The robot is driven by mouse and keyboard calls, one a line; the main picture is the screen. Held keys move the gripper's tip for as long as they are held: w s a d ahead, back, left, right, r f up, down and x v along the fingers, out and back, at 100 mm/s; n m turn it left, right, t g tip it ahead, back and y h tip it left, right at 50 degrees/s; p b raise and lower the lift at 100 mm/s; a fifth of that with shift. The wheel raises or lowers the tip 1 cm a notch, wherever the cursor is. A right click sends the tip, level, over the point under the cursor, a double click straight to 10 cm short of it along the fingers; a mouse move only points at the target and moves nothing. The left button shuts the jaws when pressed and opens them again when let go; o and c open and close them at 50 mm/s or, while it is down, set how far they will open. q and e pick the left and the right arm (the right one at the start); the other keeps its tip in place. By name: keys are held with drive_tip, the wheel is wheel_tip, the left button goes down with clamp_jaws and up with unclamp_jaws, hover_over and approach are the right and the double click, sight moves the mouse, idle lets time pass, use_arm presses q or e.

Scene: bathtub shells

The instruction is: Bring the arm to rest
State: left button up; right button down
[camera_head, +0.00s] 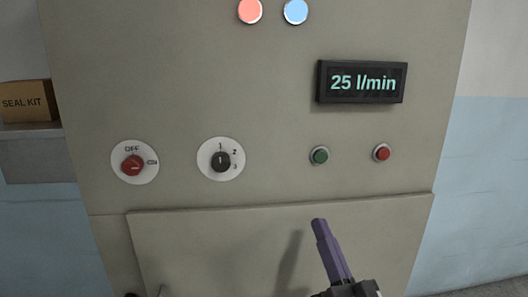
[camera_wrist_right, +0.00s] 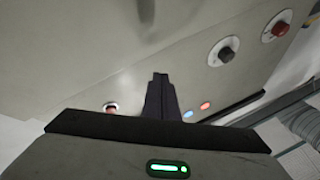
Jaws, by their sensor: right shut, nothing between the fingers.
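My right gripper (camera_head: 318,224) comes in from the bottom of the head view, in front of the lower panel. Its purple fingers are shut together with nothing between them. They point up towards the control face and cast a shadow on the panel. The shut fingers also show from behind in the right wrist view (camera_wrist_right: 158,80). The gripper appears apart from the knobs and buttons, below them in the head view. My left gripper is not seen in either view.
The grey cabinet carries a red OFF knob (camera_head: 132,165), a black 1-2-3 knob (camera_head: 221,161), a green button (camera_head: 319,156) and a red button (camera_head: 382,153). Above are a "25 l/min" display (camera_head: 362,82) and red and blue lamps. A SEAL KIT box (camera_head: 27,102) sits left.

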drive_tip(key=s+f+n+g+h, duration=0.15)
drive_tip(key=s+f+g, duration=0.3)
drive_tip(key=f, duration=0.85)
drive_tip(key=s+f+n+g+y, duration=0.15)
drive_tip(key=s+f+g, duration=0.3)
drive_tip(key=f, duration=0.85)
drive_tip(key=s+d+f+n+g+h, duration=0.2)
drive_tip(key=s+f+g, duration=0.3)
drive_tip(key=s+f, duration=1)
drive_tip(key=shift+s+g+h, duration=0.3)
drive_tip(key=shift+s, duration=0.25)
drive_tip(key=c, duration=2.5)
unclamp_jaws()
drive_tip(key=shift+w+d, duration=0.1)
